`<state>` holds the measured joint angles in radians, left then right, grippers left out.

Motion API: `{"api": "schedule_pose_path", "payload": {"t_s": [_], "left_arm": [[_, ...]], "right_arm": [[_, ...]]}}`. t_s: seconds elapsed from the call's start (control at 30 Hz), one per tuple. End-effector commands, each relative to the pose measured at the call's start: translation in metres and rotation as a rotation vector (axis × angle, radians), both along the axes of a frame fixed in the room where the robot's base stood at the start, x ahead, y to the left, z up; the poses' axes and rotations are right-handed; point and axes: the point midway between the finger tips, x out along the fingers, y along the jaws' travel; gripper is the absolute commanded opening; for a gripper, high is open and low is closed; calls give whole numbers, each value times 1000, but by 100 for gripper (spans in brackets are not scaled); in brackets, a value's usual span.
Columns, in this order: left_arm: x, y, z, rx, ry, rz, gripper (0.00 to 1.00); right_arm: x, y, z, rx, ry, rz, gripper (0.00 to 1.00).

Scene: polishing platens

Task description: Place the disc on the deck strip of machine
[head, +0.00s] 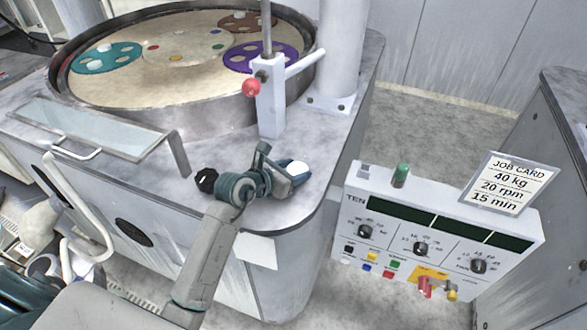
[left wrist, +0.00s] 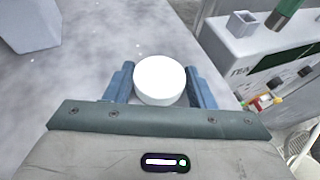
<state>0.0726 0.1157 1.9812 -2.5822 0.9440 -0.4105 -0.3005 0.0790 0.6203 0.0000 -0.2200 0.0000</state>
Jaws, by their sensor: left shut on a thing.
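The white disc (left wrist: 160,80) is between the two blue fingers of my left gripper (left wrist: 161,88) in the left wrist view. The gripper is shut on it. In the head view the disc (head: 299,169) shows as a small white round at the tip of my left gripper (head: 293,172). It is over the grey deck strip (head: 318,150) of the machine, near the rounded front right corner. I cannot tell whether the disc touches the deck. My right gripper is not in view.
A round platen (head: 170,85) with coloured carriers is at the back left. A white post (head: 270,95) with a red knob (head: 251,87) stands behind my gripper. A black knob (head: 206,180) is to its left. A control box (head: 432,235) and job card (head: 509,184) are at right.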

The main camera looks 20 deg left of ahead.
Motion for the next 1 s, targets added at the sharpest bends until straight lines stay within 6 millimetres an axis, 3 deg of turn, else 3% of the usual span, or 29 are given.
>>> {"api": "schedule_pose_path", "payload": {"t_s": [0.07,0.1,0.2,0.57,1.0], "left_arm": [[0,0,-3,0,0,0,25],[0,0,-3,0,0,0,52],[0,0,-3,0,0,0,71],[0,0,3,0,0,0,72],[-68,32,29,7,-1,-1,72]], "right_arm": [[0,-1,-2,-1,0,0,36],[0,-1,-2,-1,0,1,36],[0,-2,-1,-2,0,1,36],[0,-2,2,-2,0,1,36],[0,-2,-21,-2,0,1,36]]}}
